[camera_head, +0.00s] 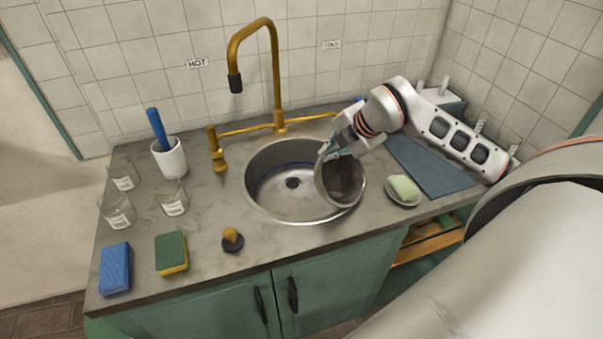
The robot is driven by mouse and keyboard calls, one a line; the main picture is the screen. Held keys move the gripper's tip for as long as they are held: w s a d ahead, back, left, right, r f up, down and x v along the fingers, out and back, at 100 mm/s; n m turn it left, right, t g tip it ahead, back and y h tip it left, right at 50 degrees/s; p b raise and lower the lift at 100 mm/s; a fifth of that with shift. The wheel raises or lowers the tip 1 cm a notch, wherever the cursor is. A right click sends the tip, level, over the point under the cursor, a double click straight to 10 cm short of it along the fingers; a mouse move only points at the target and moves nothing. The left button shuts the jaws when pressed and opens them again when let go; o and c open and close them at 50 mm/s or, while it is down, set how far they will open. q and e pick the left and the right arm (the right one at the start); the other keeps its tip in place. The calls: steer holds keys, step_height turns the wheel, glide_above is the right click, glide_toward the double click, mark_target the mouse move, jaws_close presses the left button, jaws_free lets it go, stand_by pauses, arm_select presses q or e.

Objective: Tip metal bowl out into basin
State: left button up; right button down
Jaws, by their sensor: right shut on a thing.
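The metal bowl (341,181) is tilted on its side over the right part of the round metal basin (265,196), its dark inside facing the camera. My right gripper (338,150) is shut on the bowl's upper rim, with its arm coming in from the right. The bowl's lower rim is close to the basin's right edge; I cannot tell whether they touch. No contents show in the bowl. The basin looks empty around its dark drain. My left gripper is not in view.
A brass tap (278,90) rises behind the basin. Glass beakers (172,197), a white cup (169,158), a blue sponge (115,268) and a green-yellow sponge (171,253) stand left. A brass-topped plug (232,239) sits in front. A soap dish (404,196) and blue mat (433,167) lie right.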

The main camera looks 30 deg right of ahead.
steer(key=shift+a+r+g+h, duration=0.1)
steer(key=shift+r+g+h, duration=0.15)
steer(key=shift+g, duration=0.7)
steer(key=shift+d+r+g+h, duration=0.1)
steer(key=shift+r+g+h, duration=0.2)
steer(key=shift+g, duration=0.7)
steer(key=shift+a+r+g+h, duration=0.1)
steer(key=shift+r+g+h, duration=0.15)
steer(key=shift+g, duration=0.7)
steer(key=shift+r+n+g+h, duration=0.25)
steer(key=shift+n+g+h, duration=0.05)
steer(key=shift+g, duration=1.3)
